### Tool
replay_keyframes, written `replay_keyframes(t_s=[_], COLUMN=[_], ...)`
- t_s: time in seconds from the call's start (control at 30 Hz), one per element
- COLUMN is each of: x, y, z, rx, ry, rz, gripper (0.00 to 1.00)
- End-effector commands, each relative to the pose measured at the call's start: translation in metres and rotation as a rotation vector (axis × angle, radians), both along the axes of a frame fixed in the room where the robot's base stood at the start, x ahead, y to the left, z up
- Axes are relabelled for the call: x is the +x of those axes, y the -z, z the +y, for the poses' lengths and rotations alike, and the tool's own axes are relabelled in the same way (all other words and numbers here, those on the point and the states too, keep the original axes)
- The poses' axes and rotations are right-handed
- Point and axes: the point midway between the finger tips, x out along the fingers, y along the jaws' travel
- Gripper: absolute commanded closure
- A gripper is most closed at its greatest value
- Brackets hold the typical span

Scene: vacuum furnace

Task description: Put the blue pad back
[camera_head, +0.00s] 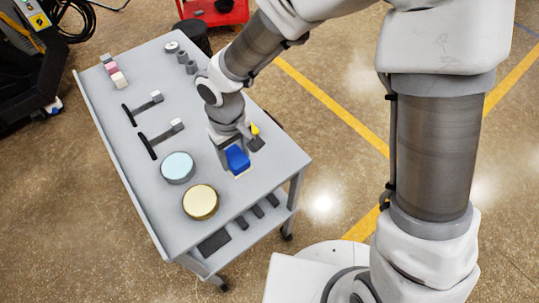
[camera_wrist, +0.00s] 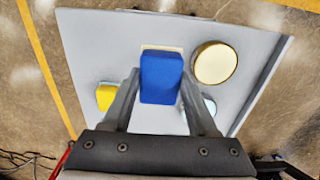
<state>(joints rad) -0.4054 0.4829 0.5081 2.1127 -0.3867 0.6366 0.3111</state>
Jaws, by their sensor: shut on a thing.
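The blue pad (camera_head: 237,158) is a small blue block in the grasp of my gripper (camera_head: 233,155), over the right part of the grey cart top. In the wrist view the blue pad (camera_wrist: 161,78) sits between the two fingers of my gripper (camera_wrist: 157,92), which are shut on its sides. A pale cream patch (camera_head: 243,173) shows just beside and under the pad's near edge; it also shows past the pad's far end in the wrist view (camera_wrist: 162,47). I cannot tell whether the pad touches the surface.
A yellow piece (camera_head: 255,129) with a dark block stands close beside my gripper. A light blue disc (camera_head: 178,167) and a cream disc (camera_head: 200,202) lie to the left. Two black-handled tools (camera_head: 147,146), pink and white blocks (camera_head: 114,71) and grey cylinders lie further back.

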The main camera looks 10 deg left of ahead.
Motion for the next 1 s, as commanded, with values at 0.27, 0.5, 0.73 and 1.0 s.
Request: replay_keyframes(t_s=[0.27,0.5,0.73,1.0], x=[0.041,0.082,0.095,0.094], y=[0.029,0.058,0.07,0.103], z=[-0.027,-0.054,-0.063,-0.062], rx=[0.001,0.002,0.001,0.001], ry=[0.013,0.009,0.005,0.004], rz=[0.002,-0.001,-0.002,-0.001], gripper=[1.0,1.0,1.0,1.0])
